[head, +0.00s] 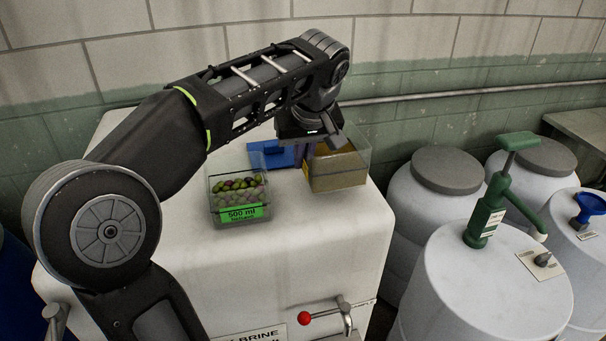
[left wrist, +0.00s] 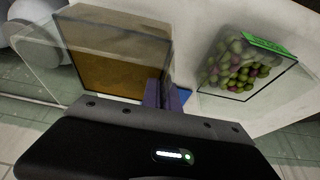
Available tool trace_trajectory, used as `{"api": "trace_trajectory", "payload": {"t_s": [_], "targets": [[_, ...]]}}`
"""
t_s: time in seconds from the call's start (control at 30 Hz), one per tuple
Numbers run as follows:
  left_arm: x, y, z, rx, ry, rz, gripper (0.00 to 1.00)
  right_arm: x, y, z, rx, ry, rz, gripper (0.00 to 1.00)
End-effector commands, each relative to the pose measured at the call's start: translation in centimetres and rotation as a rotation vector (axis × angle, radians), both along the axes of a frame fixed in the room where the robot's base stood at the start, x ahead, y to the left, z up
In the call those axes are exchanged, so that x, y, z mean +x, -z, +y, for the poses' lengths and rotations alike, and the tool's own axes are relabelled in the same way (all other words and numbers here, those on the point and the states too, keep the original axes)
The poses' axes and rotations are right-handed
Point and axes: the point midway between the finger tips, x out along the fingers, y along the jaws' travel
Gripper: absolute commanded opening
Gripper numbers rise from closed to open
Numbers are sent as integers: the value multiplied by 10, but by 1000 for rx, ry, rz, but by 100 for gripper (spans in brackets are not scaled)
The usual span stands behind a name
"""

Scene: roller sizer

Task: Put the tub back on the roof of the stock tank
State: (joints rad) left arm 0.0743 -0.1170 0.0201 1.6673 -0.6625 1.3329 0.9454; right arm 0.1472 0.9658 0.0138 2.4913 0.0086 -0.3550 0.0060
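A clear square tub with brown-yellow contents (head: 338,170) is at the back right of the white stock tank's roof (head: 300,235). It also shows in the left wrist view (left wrist: 112,62). My left gripper (head: 322,147) reaches down over the tub's left side. In the left wrist view its two dark fingers (left wrist: 165,95) stand close together at one side wall of the tub, apparently pinching that wall. I cannot tell whether the tub's base touches the roof. My right gripper is in neither view.
A clear tub of olives (head: 240,200) with a green 500 ml label stands on the roof, left of the brown tub. A blue flat piece (head: 270,155) lies behind. A red-knobbed tap (head: 305,318) is on the tank's front. White drums, one with a green pump (head: 488,210), stand right.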

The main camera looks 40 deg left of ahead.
Motion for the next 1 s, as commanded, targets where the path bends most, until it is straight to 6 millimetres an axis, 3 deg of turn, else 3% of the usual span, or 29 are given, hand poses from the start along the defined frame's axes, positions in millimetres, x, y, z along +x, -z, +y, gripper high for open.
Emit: {"api": "trace_trajectory", "payload": {"t_s": [0.17,0.47,0.87,1.0], "targets": [[1,3,0,0,1,-5,0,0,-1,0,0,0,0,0],[0,37,0,1,1,-4,0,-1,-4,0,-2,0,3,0],[1,43,0,0,1,-6,0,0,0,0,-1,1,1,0],[0,44,0,0,0,0,13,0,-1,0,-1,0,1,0]]}}
